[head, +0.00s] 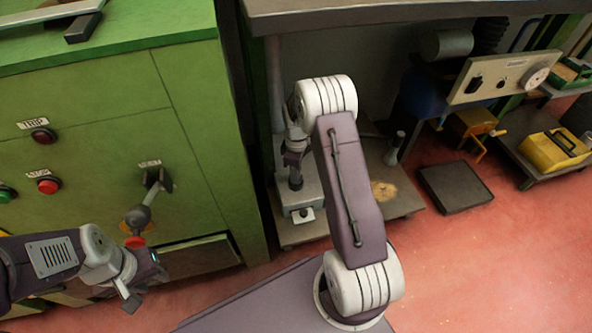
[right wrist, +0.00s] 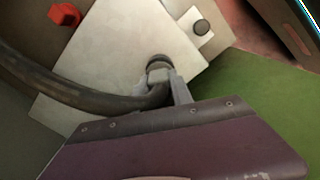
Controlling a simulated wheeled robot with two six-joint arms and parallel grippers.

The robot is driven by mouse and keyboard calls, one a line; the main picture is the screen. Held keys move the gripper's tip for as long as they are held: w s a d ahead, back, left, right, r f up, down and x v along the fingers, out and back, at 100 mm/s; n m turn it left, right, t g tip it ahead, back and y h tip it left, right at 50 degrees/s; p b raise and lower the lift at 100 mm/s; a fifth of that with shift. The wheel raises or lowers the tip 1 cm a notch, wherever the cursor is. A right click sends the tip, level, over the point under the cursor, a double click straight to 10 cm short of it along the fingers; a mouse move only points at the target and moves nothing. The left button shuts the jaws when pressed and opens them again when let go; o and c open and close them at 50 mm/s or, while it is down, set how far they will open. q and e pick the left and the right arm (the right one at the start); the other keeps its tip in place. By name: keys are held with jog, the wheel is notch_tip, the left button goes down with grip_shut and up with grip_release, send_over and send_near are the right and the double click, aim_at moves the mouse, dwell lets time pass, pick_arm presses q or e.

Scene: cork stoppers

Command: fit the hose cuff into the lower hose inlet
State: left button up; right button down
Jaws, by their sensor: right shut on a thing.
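The hose cuff (right wrist: 158,64) is a grey collar with a dark round end at the tip of a thick dark hose (right wrist: 95,98) in the right wrist view. My right gripper (right wrist: 165,85) is shut on it, with one grey finger showing beside it. The cuff is over a pale flat surface (right wrist: 120,50); I cannot tell whether it touches. A dark round spot (right wrist: 201,27) on a small pale tab is up and right of the cuff; I cannot tell whether it is the lower hose inlet. My left gripper (head: 140,285) is before the green cabinet, its jaws unclear.
The green cabinet (head: 95,110) has buttons and a handle (head: 138,215). My right arm reaches under a grey bench (head: 400,12) and hides part of it. A red part (right wrist: 64,13) stands near the hose.

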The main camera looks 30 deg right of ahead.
jog(key=shift+f, duration=0.65)
jog(key=c, duration=1.1)
grip_release()
jog(key=shift+o, duration=0.2)
notch_tip(320, 180, up, 9)
jog(key=p, duration=0.7)
jog(key=shift+r, duration=0.2)
jog(key=shift+f, duration=0.15)
